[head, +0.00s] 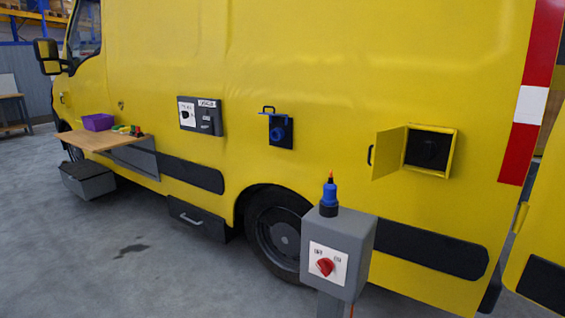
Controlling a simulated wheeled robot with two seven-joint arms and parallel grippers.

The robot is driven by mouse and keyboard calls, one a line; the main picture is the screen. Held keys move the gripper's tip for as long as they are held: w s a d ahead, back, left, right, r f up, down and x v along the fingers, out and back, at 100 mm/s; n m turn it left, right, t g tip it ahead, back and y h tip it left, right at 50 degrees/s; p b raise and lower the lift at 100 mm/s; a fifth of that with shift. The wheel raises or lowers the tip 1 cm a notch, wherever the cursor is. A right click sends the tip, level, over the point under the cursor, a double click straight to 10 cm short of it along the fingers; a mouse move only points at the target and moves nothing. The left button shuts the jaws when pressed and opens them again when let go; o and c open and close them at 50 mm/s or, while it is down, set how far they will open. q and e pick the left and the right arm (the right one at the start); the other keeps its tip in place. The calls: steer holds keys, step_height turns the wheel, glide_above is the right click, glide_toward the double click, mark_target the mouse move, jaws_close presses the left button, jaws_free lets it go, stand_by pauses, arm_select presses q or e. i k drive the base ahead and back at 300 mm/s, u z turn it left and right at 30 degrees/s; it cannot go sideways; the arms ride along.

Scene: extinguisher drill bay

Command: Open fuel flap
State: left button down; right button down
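The fuel flap (388,154) is a small yellow door with a dark handle on its left side, on the side of the yellow van. It stands swung out to the left of its opening. Behind it a yellow-framed recess (455,155) shows a dark inside with a round black part, likely a cap. Neither of my grippers is in view.
A grey post box (355,240) with a red rotary switch (325,266) and a blue plug (329,199) on top stands before the van. A blue socket (281,132), a dark panel (207,118) and a fold-out wooden shelf (105,138) with a purple bin (98,122) are further left.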

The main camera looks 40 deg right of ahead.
mark_target(387, 147)
steer(key=u, duration=0.2)
steer(key=i, duration=1)
steer(key=z, duration=0.5)
steer(key=i, duration=2.55)
steer(key=z, duration=1.7)
steer(key=i, duration=1.2)
steer(key=z, duration=1.3)
